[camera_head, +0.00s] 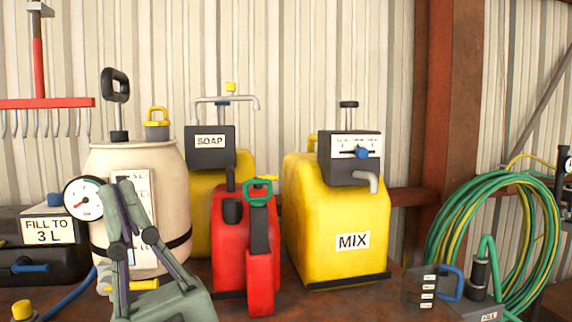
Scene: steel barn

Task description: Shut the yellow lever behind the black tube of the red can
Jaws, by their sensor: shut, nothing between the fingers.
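The red can (226,256) stands on the bench in the middle of the view.
A red pump with a green handle (258,188) stands before the red can. The yellow SOAP container (203,205) is behind it, the yellow MIX container (330,212) to its right. The cream tank (172,180) and its gauge (83,198) are at left. Green hose (436,232) hangs at right.

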